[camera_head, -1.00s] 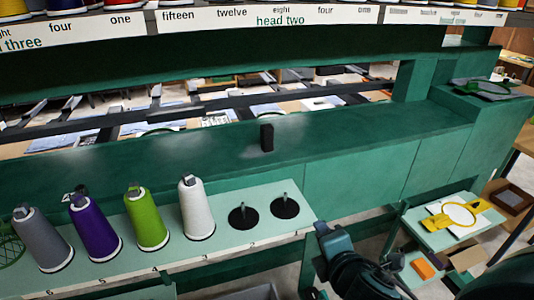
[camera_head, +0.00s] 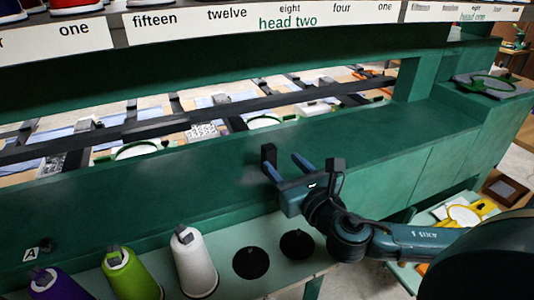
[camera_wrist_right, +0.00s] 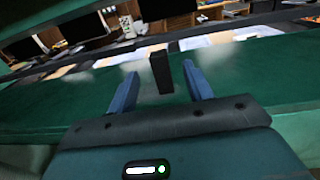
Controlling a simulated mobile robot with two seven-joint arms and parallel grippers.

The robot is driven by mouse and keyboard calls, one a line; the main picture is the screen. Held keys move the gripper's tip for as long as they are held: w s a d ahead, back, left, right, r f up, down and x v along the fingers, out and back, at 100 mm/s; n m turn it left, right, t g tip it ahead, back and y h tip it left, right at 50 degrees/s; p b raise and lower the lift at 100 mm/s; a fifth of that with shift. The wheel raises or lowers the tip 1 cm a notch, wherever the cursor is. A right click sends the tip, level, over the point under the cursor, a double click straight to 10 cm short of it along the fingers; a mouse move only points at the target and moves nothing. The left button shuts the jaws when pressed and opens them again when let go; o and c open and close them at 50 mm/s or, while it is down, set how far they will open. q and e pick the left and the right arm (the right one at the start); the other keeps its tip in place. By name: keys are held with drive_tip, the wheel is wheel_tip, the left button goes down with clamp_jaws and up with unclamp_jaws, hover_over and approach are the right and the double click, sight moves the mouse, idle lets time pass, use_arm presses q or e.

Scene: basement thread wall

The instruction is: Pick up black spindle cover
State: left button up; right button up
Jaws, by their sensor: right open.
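The black spindle cover (camera_head: 268,154) is a small upright black block on the green ledge of the machine. My right gripper (camera_head: 284,164) is open and reaches over the ledge at the cover. In the right wrist view the cover (camera_wrist_right: 161,74) stands upright between the two blue fingertips, slightly beyond them, with a gap on each side. Its lower part in the head view is partly hidden by a finger. My left gripper is not in view.
A pale green shelf holds a white cone (camera_head: 194,262), a green cone (camera_head: 130,272) and a purple cone (camera_head: 48,284). Two black discs with pins (camera_head: 251,262) are beside them. Thread spools stand on the labelled rail above. The ledge right of the gripper is clear.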

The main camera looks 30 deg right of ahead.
sight(272, 152)
drive_tip(key=w, duration=0.3)
drive_tip(key=shift+w, duration=0.35)
drive_tip(key=shift+w+a+f+p, duration=0.1)
drive_tip(key=shift+w+p, duration=0.7)
drive_tip(key=shift+w, duration=1.95)
drive_tip(key=shift+c, duration=0.3)
drive_tip(key=c, duration=1)
wheel_tip(272, 152, up, 10)
drive_tip(key=shift+p, duration=0.75)
